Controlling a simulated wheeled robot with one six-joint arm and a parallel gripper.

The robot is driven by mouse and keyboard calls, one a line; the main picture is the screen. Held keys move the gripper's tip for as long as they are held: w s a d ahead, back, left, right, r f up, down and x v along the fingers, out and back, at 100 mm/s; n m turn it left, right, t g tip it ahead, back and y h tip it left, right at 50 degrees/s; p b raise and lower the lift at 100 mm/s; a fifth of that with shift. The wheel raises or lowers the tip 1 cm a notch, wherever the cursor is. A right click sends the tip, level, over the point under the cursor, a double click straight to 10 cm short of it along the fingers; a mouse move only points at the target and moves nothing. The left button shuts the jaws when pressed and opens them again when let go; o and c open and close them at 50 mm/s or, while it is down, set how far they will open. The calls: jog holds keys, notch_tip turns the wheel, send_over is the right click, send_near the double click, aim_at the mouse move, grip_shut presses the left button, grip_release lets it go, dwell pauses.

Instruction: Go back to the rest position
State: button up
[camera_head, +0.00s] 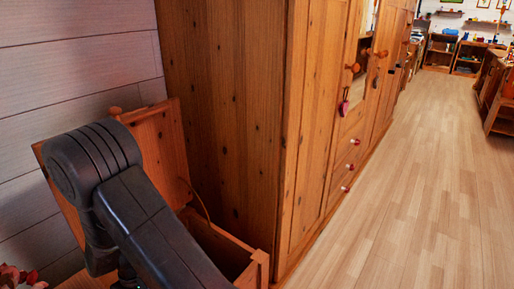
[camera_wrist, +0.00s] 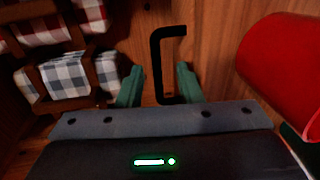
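My gripper (camera_wrist: 160,84) shows in the wrist view with its two green fingers spread apart. A black, bracket-shaped piece (camera_wrist: 156,62) shows between and beyond the fingers. It does not clearly touch either finger, and I cannot tell what it belongs to. In the head view my dark arm reaches down at the lower left, over an open wooden chest (camera_head: 238,262) with its lid (camera_head: 160,140) raised. My gripper is hidden in that view.
A red cylinder (camera_wrist: 282,66) is close on the right in the wrist view. Checked cloth pieces (camera_wrist: 70,78) lie at the left. A tall wooden wardrobe (camera_head: 235,110) stands right beside the chest. The wooden floor (camera_head: 420,190) to the right is clear.

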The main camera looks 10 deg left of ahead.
jog(key=shift+s+f, duration=0.2)
jog(key=shift+f, duration=0.8)
jog(key=shift+w+r, duration=0.1)
jog(key=shift+w, duration=0.2)
